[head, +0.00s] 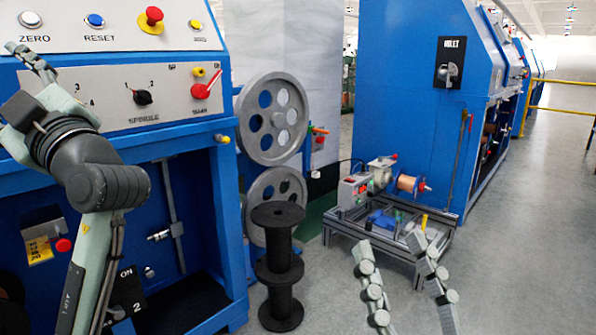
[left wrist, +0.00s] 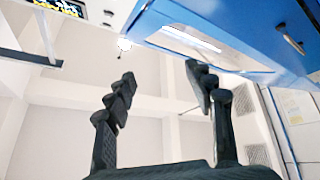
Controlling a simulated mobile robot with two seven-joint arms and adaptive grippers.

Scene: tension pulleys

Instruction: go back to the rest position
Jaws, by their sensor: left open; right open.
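My left arm rises at the left of the head view, in front of the blue machine (head: 225,230). My left gripper (head: 30,62) is at its upper end, close to the control panel in the picture; I cannot tell if it touches. In the left wrist view my left gripper (left wrist: 163,80) has its two dark fingers apart with nothing between them. It points up toward the ceiling. My right gripper (head: 389,243) shows at the bottom of the head view, fingers spread and empty, over the grey floor and in front of the metal-framed cart.
The control panel (head: 120,95) has knobs and buttons. Two grey pulleys (head: 272,117) stand at the machine's right side, with a black spool (head: 278,265) below. A low cart (head: 350,228) carries a copper spool (head: 406,183). Another blue machine (head: 410,100) stands behind. Floor at right (head: 530,240) is clear.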

